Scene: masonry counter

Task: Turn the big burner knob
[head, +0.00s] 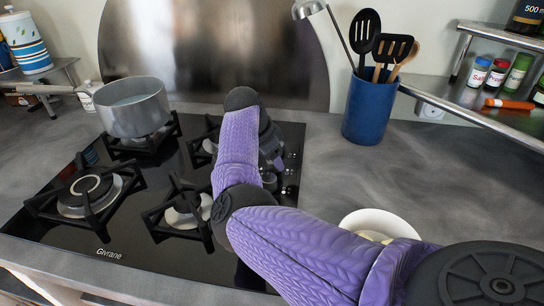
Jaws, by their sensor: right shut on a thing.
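The black gas hob (95,258) lies in the counter with several burners under black grates. A column of small dark burner knobs (290,190) runs along its right edge, partly hidden by my right arm. My right gripper (271,172) reaches down over this column, mostly hidden behind my purple forearm. It is shut on a knob among them; its fingertips and the held knob are too covered to show the knob's size or angle. My left gripper is not in view.
A grey pot (133,108) stands on the back left burner. A white bowl (385,221) sits right of the hob, partly behind my arm. The counter between is clear.

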